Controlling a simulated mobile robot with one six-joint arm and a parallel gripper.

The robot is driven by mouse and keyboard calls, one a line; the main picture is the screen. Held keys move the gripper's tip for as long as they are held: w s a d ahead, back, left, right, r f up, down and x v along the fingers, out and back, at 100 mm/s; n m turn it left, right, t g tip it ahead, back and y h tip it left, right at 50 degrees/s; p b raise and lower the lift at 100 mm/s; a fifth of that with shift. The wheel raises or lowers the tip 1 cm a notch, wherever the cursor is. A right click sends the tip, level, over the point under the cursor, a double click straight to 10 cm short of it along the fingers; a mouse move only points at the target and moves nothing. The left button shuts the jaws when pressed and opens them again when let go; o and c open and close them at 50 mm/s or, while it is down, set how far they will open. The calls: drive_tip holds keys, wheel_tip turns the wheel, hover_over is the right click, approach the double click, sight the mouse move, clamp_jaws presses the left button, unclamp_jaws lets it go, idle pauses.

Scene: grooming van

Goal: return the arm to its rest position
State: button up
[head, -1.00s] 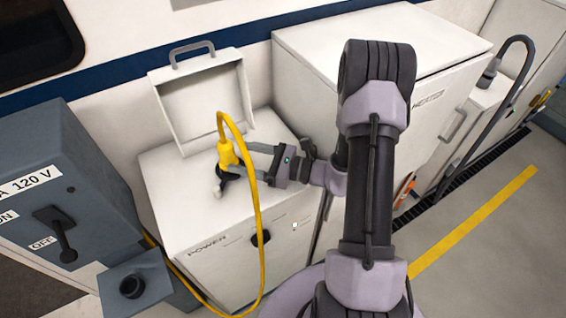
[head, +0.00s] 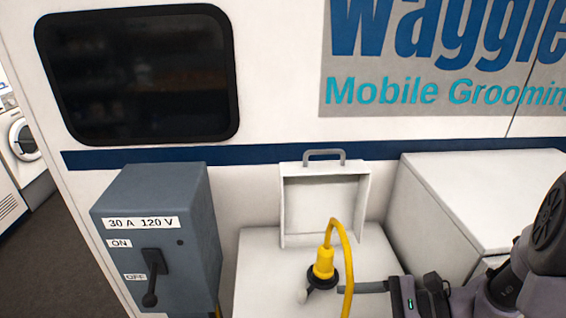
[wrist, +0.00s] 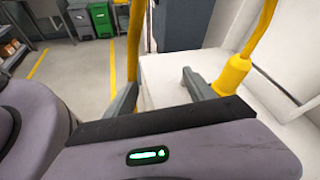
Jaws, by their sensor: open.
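My gripper (head: 372,287) is low in the head view, just right of a yellow plug (head: 323,263). The plug stands in a dark round socket on a white cabinet, and its yellow cable (head: 346,262) arches up and down in front of my gripper. In the wrist view my gripper (wrist: 160,82) has its two fingers apart, with nothing held between them. The plug (wrist: 233,74) is beyond the right finger there. The cable also rises close to the left finger.
The white cabinet top (head: 262,272) has a raised lid (head: 325,205) behind it. A grey switch box (head: 195,235) labelled 30 A 120 V stands left, its lever down by OFF. A white cabinet (head: 480,190) stands right. Open floor (wrist: 75,75) shows in the wrist view.

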drive_tip(key=s+a+r+n+t+h+b, duration=0.1)
drive_tip(key=s+a+r+n+h+b, duration=0.1)
drive_tip(key=n, duration=0.5)
drive_tip(key=s+a+r+n+h+b, duration=0.1)
drive_tip(key=s+a+n+h+b, duration=0.3)
drive_tip(key=h, duration=0.5)
drive_tip(key=s+n, duration=0.2)
drive_tip(key=s, duration=0.1)
drive_tip(key=shift+s+r+n+t, duration=0.3)
drive_tip(key=shift+r+n+t, duration=0.1)
drive_tip(key=shift+c, duration=0.2)
idle(0.8)
